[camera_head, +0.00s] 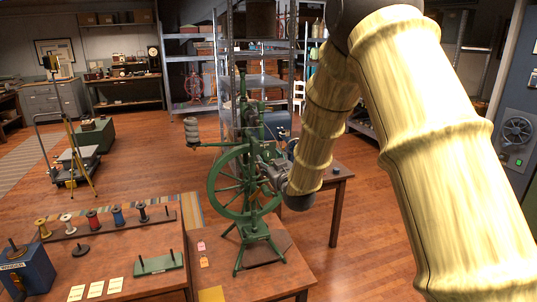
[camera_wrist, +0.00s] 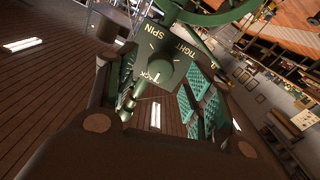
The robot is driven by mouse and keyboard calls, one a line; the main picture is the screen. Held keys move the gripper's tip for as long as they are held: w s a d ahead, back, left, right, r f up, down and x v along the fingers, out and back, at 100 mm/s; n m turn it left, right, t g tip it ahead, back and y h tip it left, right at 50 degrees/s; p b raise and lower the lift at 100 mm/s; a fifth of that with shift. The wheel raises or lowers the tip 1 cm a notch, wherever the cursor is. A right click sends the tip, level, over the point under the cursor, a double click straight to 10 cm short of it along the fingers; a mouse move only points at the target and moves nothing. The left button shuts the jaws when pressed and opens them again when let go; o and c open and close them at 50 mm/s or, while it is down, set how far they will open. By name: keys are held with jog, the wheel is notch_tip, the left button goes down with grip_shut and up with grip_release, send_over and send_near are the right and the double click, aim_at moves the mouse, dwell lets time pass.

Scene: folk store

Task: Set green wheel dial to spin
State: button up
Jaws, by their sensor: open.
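I cannot tell clearly where the dial's pointer stands. My gripper (camera_wrist: 156,82) is open, with one finger on each side of the lower part of the dial plate. I cannot tell whether the fingers touch it. In the head view my gripper (camera_head: 273,174) is beside the wheel's right side, partly hidden by my arm.
A rack of coloured thread spools (camera_head: 116,217) and a blue box (camera_head: 27,270) stand on the table at left. A green peg base (camera_head: 158,264) and small tags lie near the front. Metal shelving (camera_head: 192,65) stands behind. Open wooden floor lies beyond the table.

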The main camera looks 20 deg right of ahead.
aim_at(267, 156)
jog(key=shift+w+p, duration=0.4)
jog(key=shift+w, duration=0.95)
jog(key=c, duration=1)
